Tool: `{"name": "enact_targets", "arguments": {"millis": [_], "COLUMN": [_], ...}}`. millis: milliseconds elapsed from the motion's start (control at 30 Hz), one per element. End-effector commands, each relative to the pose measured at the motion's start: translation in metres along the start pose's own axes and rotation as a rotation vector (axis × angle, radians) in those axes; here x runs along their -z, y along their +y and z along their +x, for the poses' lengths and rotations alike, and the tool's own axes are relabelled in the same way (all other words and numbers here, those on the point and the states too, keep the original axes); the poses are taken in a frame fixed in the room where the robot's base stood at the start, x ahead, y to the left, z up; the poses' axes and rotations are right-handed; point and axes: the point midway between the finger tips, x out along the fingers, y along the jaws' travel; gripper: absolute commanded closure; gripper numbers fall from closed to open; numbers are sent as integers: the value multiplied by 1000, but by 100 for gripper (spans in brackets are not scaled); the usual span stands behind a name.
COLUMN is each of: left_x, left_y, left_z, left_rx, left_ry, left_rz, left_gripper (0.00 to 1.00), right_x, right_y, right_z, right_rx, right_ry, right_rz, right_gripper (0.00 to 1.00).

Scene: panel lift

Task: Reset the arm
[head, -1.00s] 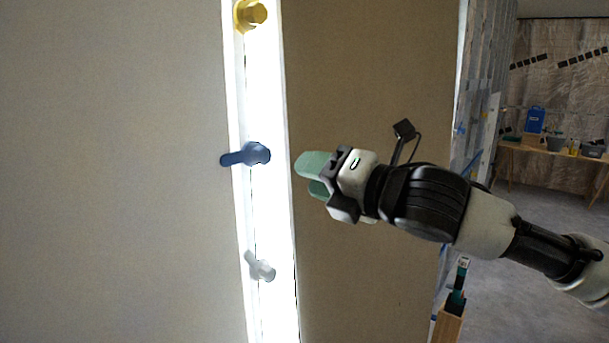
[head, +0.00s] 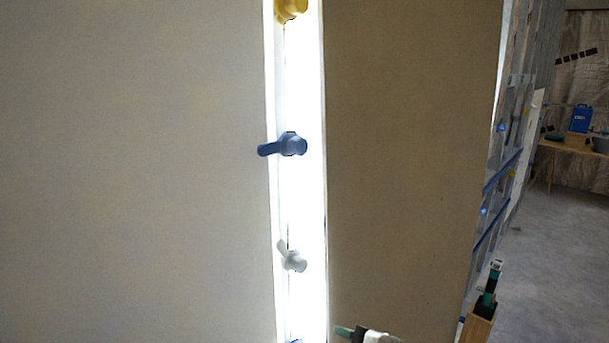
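My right gripper (head: 352,333) shows only at the bottom edge of the head view, in front of the brown panel. A green fingertip and a pale part of its body are in sight. The rest of that arm is out of the picture, and I cannot tell whether the fingers are open. It is apart from the knobs on the bright strip. My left gripper is not in view.
A bright vertical strip (head: 308,200) runs between a pale panel (head: 130,170) and a brown panel (head: 410,150). It carries yellow (head: 291,9), blue (head: 284,145) and grey (head: 293,260) knobs. A wooden post (head: 479,326) stands at lower right. Open floor (head: 550,250) lies beyond.

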Motion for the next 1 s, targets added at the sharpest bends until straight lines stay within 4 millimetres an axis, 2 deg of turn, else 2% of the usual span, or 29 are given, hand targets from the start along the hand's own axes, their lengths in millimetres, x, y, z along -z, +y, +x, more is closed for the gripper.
{"name": "enact_targets", "arguments": {"millis": [33, 267, 500, 700, 867, 900, 1000], "left_x": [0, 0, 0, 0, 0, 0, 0], "left_y": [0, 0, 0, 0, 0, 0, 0], "left_z": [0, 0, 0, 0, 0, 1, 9], "left_rx": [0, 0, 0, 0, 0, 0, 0], "left_ry": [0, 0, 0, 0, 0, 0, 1], "left_rz": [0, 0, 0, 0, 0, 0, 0], "left_gripper": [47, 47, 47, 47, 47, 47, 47], "right_x": [-11, -68, -125, -154, -169, -174, -195], "right_y": [-16, -78, -149, -196, -227, -235, -253], "right_z": [-3, -30, -80, -125, -162, -166, -142], "right_rx": [20, 72, 94, 88, 73, 70, 80], "right_ry": [-36, -261, -563, -787, -951, -985, -981], "right_rz": [86, 464, 828, 1034, 1156, 1177, 1167], "right_gripper": [57, 57, 57, 57, 57, 57, 57]}}
